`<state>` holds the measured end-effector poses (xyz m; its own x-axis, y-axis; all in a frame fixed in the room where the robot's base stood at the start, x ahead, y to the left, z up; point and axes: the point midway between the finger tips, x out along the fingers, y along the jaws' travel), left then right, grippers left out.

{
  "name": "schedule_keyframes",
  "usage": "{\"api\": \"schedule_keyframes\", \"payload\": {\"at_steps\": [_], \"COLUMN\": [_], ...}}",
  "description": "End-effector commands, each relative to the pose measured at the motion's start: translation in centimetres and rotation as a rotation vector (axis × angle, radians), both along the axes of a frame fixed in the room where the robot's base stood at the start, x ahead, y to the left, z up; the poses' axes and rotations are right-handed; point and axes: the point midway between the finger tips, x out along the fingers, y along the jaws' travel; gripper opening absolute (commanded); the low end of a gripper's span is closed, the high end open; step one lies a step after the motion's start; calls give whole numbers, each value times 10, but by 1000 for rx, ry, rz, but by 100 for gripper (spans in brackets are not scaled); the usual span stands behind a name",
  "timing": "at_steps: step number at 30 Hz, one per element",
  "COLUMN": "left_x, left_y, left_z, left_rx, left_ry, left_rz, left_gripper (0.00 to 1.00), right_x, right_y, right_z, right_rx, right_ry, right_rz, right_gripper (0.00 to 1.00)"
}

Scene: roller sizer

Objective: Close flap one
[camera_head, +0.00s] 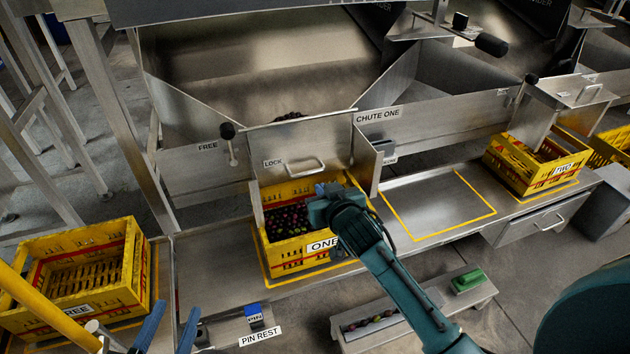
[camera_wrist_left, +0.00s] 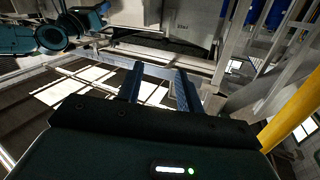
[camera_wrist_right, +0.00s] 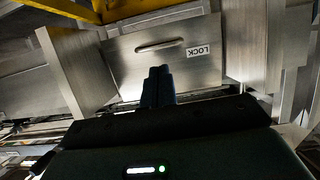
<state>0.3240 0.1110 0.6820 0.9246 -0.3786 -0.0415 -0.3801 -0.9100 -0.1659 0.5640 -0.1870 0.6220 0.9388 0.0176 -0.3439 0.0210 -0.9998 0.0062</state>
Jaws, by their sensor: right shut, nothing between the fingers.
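Flap one (camera_head: 300,148) is a metal plate with a bar handle and a LOCK label, at the mouth of chute one above crate ONE (camera_head: 295,262). It also shows upside down in the right wrist view (camera_wrist_right: 165,55). I cannot tell whether it is fully down. My right gripper (camera_head: 322,195) is shut and empty, over the crate, just in front of the flap; contact is unclear. A black-knobbed lever (camera_head: 228,131) stands left of the flap, between the FREE and LOCK labels. My left gripper (camera_head: 170,328) is open and empty at the lower left; its fingers show in the left wrist view (camera_wrist_left: 158,88).
Crate ONE holds dark round fruit. Crate FREE (camera_head: 130,270) looks empty at left. Crate TWO (camera_head: 510,172) stands at right. An empty yellow-outlined space (camera_head: 440,205) lies between. A blue block (camera_head: 254,311) sits by PIN REST. A low bench (camera_head: 415,305) is in front.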

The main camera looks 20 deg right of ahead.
Motion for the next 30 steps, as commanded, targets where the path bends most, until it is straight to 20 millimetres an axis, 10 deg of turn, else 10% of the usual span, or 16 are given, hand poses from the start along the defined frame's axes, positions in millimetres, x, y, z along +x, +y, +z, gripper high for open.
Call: {"api": "schedule_keyframes", "payload": {"at_steps": [12,30], "left_x": [-4,-3], "left_y": [-13,-13], "left_z": [-2,-5], "left_rx": [-33,-60], "left_ry": [-188,-183], "left_rz": [-62,-62], "left_gripper": [36,36], "right_x": [72,84], "right_y": [1,2], "right_z": [-29,-35], "right_rx": [0,4], "right_ry": [-1,-17], "right_rz": [-1,-1], "right_gripper": [0,0]}}
